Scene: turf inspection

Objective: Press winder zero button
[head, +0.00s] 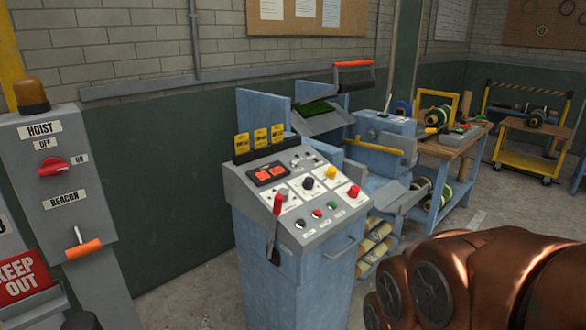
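A blue control console (290,262) with a sloped grey panel stands in the middle of the head view. Its panel has a lit red display (268,174), a black knob (308,184), a yellow button (330,172) and a larger red button (354,191). Along the panel's front edge are a small red button (317,213), a green button (331,206) and a pale one (299,224). The labels are too small to read, so I cannot tell which is the winder zero button. My gripper is not in view; copper-coloured parts of my arm fill the lower right.
A red-handled lever (275,228) sticks out of the console's front left. A grey hoist panel (70,170) stands at the left, with a KEEP OUT sign (17,277). Blue machinery (385,155) stands behind the console. A wooden bench (455,150) and yellow cart (530,160) are farther right.

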